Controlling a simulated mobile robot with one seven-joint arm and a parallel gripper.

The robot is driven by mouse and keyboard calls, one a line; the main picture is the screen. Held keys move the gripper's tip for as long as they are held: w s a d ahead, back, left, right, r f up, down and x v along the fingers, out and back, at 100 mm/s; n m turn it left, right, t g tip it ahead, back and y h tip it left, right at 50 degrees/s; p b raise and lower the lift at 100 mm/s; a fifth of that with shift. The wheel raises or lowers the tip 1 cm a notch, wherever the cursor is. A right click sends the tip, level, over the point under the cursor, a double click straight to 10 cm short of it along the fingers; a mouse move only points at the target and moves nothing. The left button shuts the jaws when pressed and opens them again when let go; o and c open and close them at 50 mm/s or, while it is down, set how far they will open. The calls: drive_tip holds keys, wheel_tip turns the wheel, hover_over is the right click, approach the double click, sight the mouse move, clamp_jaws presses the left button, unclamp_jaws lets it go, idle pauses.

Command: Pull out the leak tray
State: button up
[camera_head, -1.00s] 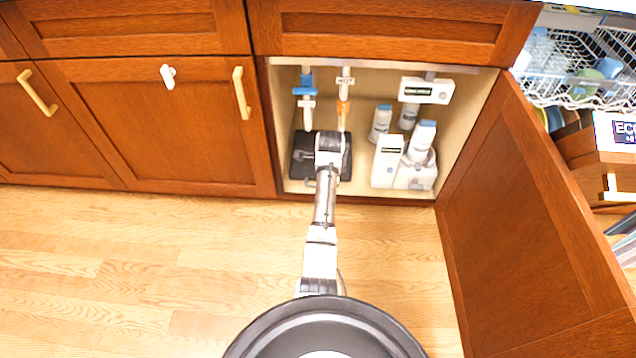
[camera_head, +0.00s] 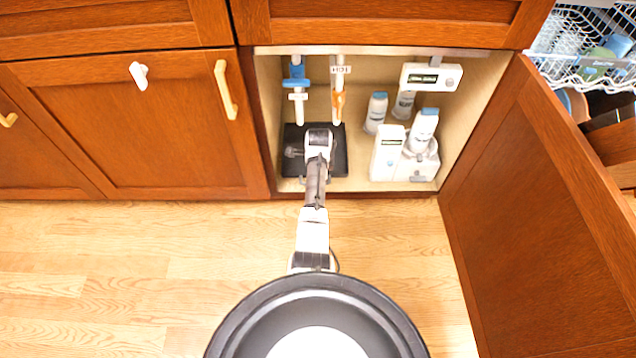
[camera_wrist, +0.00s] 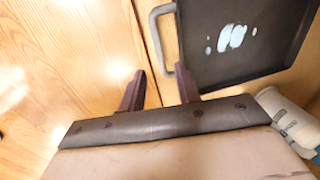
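The leak tray (camera_head: 292,165) is a flat black tray on the cabinet floor, below the pipes at the left. In the wrist view the tray (camera_wrist: 235,68) has a raised rim, pale shiny patches on its base and a grey loop handle (camera_wrist: 154,35) on its near side. My gripper (camera_wrist: 160,69) is open. Its two dark fingers are apart, with the handle's near end just ahead of and between the tips, close to the right finger. I cannot tell whether they touch. In the head view my wrist covers part of the tray and hides the fingertips.
A blue-valved pipe (camera_head: 296,76) and a pipe with an orange valve (camera_head: 338,98) hang above the tray. White bottles and a white box (camera_head: 387,153) stand right of it. The open cabinet door (camera_head: 535,210) bounds the right side. The wooden floor (camera_head: 110,260) in front is clear.

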drive_tip(key=shift+w+f+b, duration=0.25)
drive_tip(key=shift+f+b, duration=0.1)
drive_tip(key=shift+f, duration=0.85)
drive_tip(key=shift+w+f+b, duration=0.25)
drive_tip(key=shift+f+b, duration=0.1)
drive_tip(key=shift+f, duration=0.8)
clamp_jaws()
